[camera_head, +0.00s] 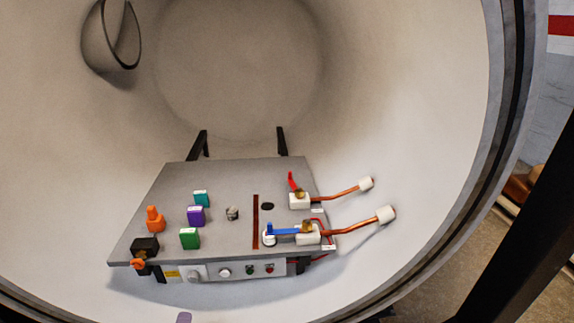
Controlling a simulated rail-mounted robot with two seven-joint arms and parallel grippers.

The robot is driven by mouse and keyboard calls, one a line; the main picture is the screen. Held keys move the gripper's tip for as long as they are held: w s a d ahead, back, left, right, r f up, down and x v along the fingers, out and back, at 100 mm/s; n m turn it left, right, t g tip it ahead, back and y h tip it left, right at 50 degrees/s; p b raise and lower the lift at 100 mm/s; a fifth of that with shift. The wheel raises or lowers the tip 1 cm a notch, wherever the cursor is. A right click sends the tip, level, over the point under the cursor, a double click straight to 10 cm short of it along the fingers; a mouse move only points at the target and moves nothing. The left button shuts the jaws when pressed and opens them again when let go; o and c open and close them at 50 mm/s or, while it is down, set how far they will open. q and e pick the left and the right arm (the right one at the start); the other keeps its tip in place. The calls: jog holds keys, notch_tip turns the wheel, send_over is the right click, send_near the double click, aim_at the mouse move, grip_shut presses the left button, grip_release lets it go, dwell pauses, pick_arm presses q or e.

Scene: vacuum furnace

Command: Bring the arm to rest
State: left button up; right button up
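No gripper and no clear part of either arm shows in the head view. The grey work panel (225,180) stands inside the round white furnace chamber (420,120). On it are a teal block (202,198), a purple block (196,216) and a green block (189,239). An orange piece (154,219) and a black piece with an orange part (145,248) are at its left edge. A valve with a red handle (293,182) has its handle raised.
Copper pipes with white ends (385,215) stick out to the right of the panel. A front strip (225,272) carries knobs and buttons. The chamber's thick rim (513,120) curves along the right. An open duct (110,35) is at upper left. Space above the panel is clear.

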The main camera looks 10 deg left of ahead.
pick_arm(q)
jog(key=d+f+m+g+h, duration=0.3)
jog(key=d+m+h, duration=0.2)
jog(key=m, duration=0.2)
jog(key=s+d+r+m+g+h, duration=0.2)
jog(key=s+d+r+m+g, duration=0.25)
jog(key=m, duration=0.35)
jog(key=s+d+r+m+g+y+p, duration=0.1)
jog(key=s+d+m+g+p, duration=0.15)
jog(key=s, duration=1.05)
jog(key=s+d+m+g+y+p, duration=0.1)
jog(key=s+d+m+g+p, duration=0.2)
jog(key=s, duration=1)
notch_tip(320, 180, up, 38)
jog(key=p, duration=3.7)
jog(key=shift+a+n+g, duration=0.25)
jog(key=shift+n+g, duration=0.05)
jog(key=shift+n, duration=0.15)
jog(key=shift+w, duration=0.1)
jog(key=shift+c, duration=0.3)
